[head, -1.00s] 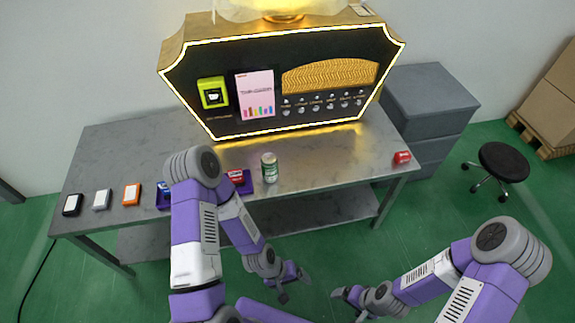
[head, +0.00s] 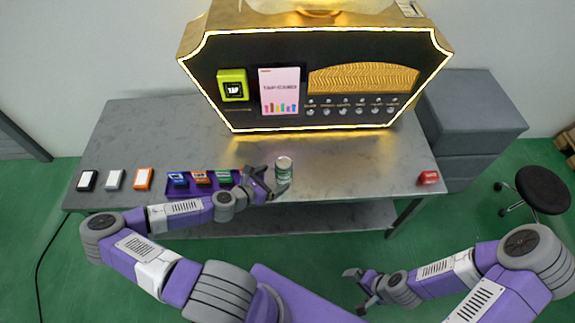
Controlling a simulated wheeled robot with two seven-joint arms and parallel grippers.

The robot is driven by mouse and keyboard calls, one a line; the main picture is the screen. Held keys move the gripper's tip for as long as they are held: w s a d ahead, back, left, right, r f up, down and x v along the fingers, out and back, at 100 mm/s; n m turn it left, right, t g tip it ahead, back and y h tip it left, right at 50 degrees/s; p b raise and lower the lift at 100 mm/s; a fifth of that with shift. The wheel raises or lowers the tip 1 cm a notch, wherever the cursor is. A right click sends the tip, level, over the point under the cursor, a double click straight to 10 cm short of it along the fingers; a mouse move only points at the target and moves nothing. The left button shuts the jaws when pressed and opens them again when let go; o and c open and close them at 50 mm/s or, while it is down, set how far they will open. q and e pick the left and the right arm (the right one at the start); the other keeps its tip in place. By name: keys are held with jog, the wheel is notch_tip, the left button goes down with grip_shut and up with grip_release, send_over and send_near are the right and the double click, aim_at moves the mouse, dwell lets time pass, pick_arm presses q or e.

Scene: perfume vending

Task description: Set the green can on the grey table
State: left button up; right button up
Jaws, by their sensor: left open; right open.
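The green can (head: 283,171) has a silver top and stands upright at the front edge of the grey table (head: 330,160), below the vending machine. My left gripper (head: 279,183) is open at the can, its fingers close around the can's lower left side. Whether the fingers touch the can cannot be told. My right gripper (head: 354,289) is open and empty, low in front of the table over the green floor.
A purple tray (head: 166,191) with several small boxes lies left of the can. Black, white and orange items (head: 143,179) sit further left. A red can (head: 428,178) lies at the right edge. The lit vending machine (head: 320,78) stands behind. Table between can and red can is clear.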

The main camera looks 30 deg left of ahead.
aim_at(284, 167)
pick_arm(q)
jog(key=shift+w+a, duration=0.4)
jog(key=shift+a, duration=0.1)
jog(key=shift+w+n, duration=0.3)
jog(key=shift+w, duration=0.05)
jog(key=shift+w+d+f+b, duration=0.3)
jog(key=shift+w+b, duration=0.15)
jog(key=shift+w, duration=0.15)
jog(key=b+x, duration=0.1)
jog(key=x, duration=0.4)
jog(key=shift+w+a+r+b, duration=0.1)
jog(key=shift+a+b, duration=0.05)
jog(key=shift+b, duration=0.2)
pick_arm(e)
jog(key=f, duration=0.2)
jog(key=shift+w+f, duration=0.25)
jog(key=shift+f, duration=0.05)
pick_arm(q)
jog(key=shift+r, duration=0.1)
jog(key=c, duration=1.3)
